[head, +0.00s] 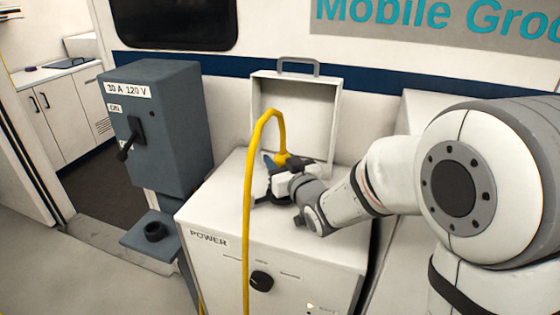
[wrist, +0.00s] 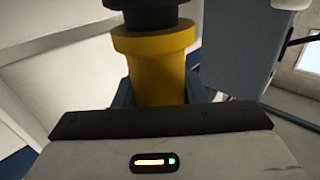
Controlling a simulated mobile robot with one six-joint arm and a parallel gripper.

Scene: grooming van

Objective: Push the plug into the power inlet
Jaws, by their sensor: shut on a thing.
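My gripper (head: 274,178) is shut on the yellow plug (head: 288,160), above the top of the white POWER cabinet (head: 215,215). In the wrist view the plug (wrist: 157,75) stands between the blue fingers, with a wider yellow collar and a dark ring at its upper end. The yellow cable (head: 248,200) arches up from the plug and hangs down the cabinet's front. A dark round socket-like ring (head: 155,231) sits on the shelf of the grey switch box. I cannot tell whether this ring is the power inlet; no other inlet shows clearly.
The grey switch box (head: 160,120), marked 30 A 120 V, stands left of the cabinet with a black lever. A white open frame with a handle (head: 296,80) stands behind my gripper. The cabinet's front has a black knob (head: 261,281). Floor at far left is clear.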

